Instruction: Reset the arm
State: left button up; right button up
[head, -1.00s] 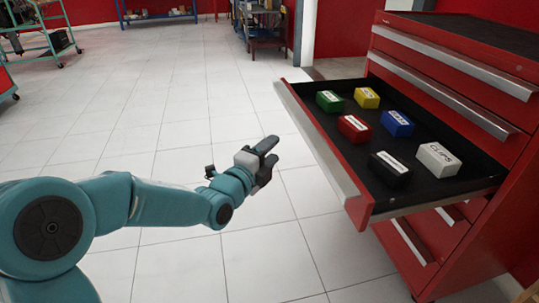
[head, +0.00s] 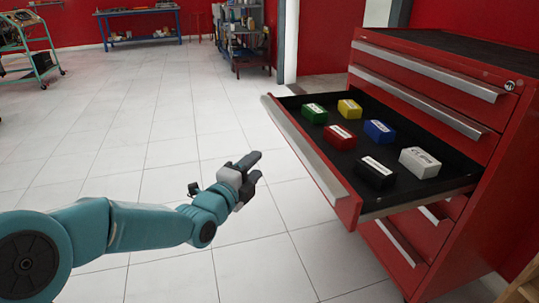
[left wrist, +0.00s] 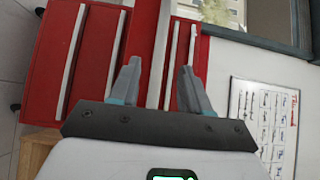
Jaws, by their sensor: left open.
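My left arm reaches in from the left in the head view, over the tiled floor. My left gripper (head: 252,167) is empty and stands to the left of the open drawer, apart from it. In the left wrist view the two fingers (left wrist: 158,85) are spread with nothing between them, and red drawer fronts show behind them. My right gripper is in neither view.
The red tool cabinet (head: 438,85) has an open drawer (head: 315,160) jutting left. It holds green (head: 315,114), yellow (head: 350,109), red (head: 340,137), blue (head: 379,132), black (head: 375,172) and white (head: 419,162) boxes. A blue bench (head: 138,12) stands far back.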

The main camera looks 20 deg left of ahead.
pick_arm(q)
jog(key=shift+r, duration=0.1)
notch_tip(320, 180, up, 4)
jog(key=d+g+p, duration=0.1)
jog(key=g+p, duration=0.1)
jog(key=p, duration=1)
jog(key=s+d+f+n+g+p, duration=0.3)
jog(key=s+n+g+p, duration=0.2)
jog(key=s, duration=0.5)
jog(key=s+d+f+n+g+p, duration=0.3)
jog(key=s+f+n+g+p, duration=0.1)
jog(key=s+n+p, duration=0.5)
jog(key=s+d+f+n+g+p, duration=0.4)
jog(key=s+n+g+p, duration=0.2)
jog(key=s, duration=0.7)
jog(key=n+p, duration=0.2)
jog(key=p, duration=0.1)
jog(key=shift+s+f+h+p, duration=0.2)
jog(key=shift+h+p, duration=0.1)
jog(key=shift+h, duration=0.1)
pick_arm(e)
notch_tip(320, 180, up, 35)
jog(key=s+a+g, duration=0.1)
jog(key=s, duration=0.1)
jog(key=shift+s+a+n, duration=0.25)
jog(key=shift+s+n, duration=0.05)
